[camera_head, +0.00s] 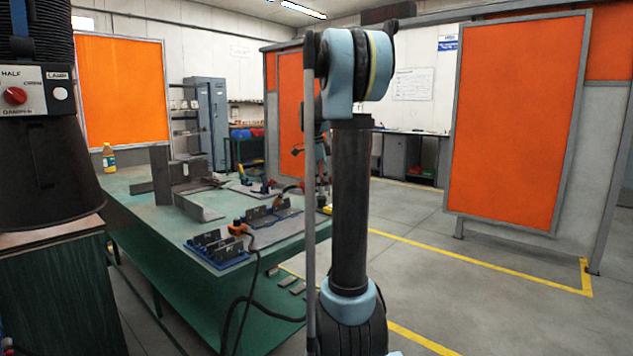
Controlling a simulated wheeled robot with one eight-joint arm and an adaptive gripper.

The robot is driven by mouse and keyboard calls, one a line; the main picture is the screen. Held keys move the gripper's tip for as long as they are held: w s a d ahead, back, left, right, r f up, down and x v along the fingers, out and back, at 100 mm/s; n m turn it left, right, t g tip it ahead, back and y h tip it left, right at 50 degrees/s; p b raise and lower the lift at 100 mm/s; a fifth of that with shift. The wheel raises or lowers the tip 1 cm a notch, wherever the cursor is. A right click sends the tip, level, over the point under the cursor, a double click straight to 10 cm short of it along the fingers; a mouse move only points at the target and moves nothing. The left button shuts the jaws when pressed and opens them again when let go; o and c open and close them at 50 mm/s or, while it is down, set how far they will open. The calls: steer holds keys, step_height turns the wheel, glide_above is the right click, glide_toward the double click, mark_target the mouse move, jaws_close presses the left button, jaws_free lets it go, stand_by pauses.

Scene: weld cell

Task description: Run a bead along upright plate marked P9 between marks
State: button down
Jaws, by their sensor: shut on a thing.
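Several grey steel plates stand upright on the green table (137,212): a tall one (161,175) at the back left, and small ones in blue-based fixtures, a near fixture (216,248) and a farther fixture (272,214). No P9 or bead marks can be read at this size, so I cannot tell which plate is P9. My gripper (325,203) is low behind my arm, over the table's right end. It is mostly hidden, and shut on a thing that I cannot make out. An orange-and-black tool (238,229) lies by the near fixture, its black cable hanging off the edge.
A black hood with a red-knob control panel (20,92) fills the left edge. Orange screens (512,118) stand at right. The grey floor (440,235) at right is open, with yellow lines.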

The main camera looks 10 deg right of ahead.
steer(key=shift+w+a, duration=0.1)
steer(key=shift+w, duration=0.15)
steer(key=shift+w+a+f, duration=0.2)
steer(key=shift+w+a, duration=0.05)
steer(key=shift+w, duration=0.05)
steer(key=shift+w+a+f, duration=0.35)
steer(key=shift+w+f, duration=0.05)
steer(key=shift+f, duration=0.2)
steer(key=shift+w+a+f, duration=0.3)
steer(key=shift+w+f, duration=0.15)
steer(key=shift+f, duration=0.2)
steer(key=shift+w+a+f, duration=0.35)
steer(key=shift+w+f, duration=0.05)
steer(key=shift+f, duration=0.2)
steer(key=shift+w+r, duration=0.1)
steer(key=shift+w, duration=0.1)
